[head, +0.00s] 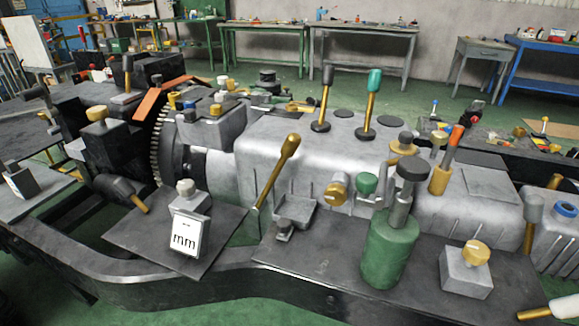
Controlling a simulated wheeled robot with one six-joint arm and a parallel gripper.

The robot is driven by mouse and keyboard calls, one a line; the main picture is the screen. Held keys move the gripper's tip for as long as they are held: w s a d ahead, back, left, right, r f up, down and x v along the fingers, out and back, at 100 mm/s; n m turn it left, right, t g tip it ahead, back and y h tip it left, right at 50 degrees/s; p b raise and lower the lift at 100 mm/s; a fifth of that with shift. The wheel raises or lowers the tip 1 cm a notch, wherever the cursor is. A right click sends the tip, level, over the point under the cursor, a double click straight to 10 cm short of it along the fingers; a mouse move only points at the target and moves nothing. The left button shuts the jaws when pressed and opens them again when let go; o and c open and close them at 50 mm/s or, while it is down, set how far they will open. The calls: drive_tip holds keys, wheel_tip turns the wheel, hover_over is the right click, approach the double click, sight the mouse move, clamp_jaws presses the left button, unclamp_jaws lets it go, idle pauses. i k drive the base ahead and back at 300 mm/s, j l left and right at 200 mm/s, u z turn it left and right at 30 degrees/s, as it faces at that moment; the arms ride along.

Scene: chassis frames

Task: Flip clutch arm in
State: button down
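No part carries a readable clutch label, so I cannot tell for sure which lever is the clutch arm. A long lever with a gold handle (284,165) leans up and to the right at the front of the grey gearbox housing (300,140). A black-knobbed lever (325,97) and a teal-knobbed lever (370,103) stand nearly upright on top of the housing. An orange-tipped lever (448,158) stands further right. My gripper is not in view.
A toothed flywheel (160,140) sits left of the housing. A green cylinder (390,247) with a dark knob and a small box with a gold knob (466,270) stand on the front right plate. A white-faced block (187,232) is at front left. Benches line the back wall.

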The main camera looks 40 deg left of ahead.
sight(292, 142)
drive_tip(key=k+j+u, duration=0.1)
drive_tip(key=u, duration=1.5)
drive_tip(key=k+j, duration=0.35)
drive_tip(key=k, duration=0.05)
